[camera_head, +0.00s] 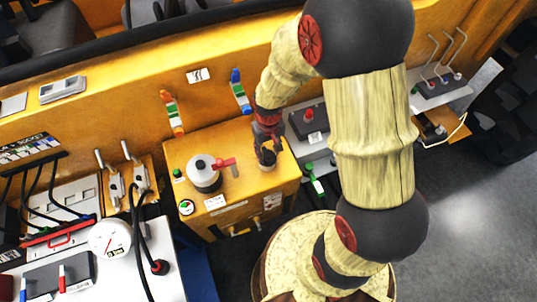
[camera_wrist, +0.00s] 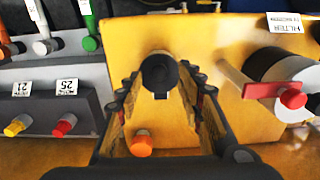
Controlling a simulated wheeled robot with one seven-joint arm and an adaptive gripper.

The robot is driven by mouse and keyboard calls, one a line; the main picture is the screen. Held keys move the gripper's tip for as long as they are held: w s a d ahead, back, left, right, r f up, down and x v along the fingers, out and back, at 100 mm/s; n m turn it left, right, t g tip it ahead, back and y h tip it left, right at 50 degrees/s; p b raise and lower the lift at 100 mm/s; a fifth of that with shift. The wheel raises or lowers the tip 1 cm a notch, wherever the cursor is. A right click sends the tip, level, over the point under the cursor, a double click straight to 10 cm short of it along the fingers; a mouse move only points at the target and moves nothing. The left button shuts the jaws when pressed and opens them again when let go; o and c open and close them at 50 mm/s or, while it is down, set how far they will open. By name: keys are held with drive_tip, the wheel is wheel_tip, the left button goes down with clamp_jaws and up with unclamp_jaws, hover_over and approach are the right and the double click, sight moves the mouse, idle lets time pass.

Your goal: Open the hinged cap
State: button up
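A dark round cap (camera_wrist: 160,72) with a small tab on its near edge sits on a short neck on the yellow housing (camera_head: 240,197). It looks closed. In the head view the cap (camera_head: 267,161) is just below my gripper (camera_head: 267,142) and partly hidden by it. In the wrist view my gripper (camera_wrist: 161,82) has its fingers apart, one on each side of the cap. I see no clear contact between fingers and cap.
Left of the cap in the head view stands a canister (camera_head: 203,177) with a red handle (camera_head: 222,164). An orange knob (camera_wrist: 141,143) lies low between my fingers in the wrist view. A grey panel (camera_wrist: 50,98) with yellow and red knobs is beside the housing.

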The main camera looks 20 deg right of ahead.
sight(267, 156)
drive_tip(key=shift+d+f, duration=0.1)
drive_tip(key=shift+f, duration=1.15)
drive_tip(key=shift+c, duration=0.9)
drive_tip(key=c, duration=0.7)
clamp_jaws()
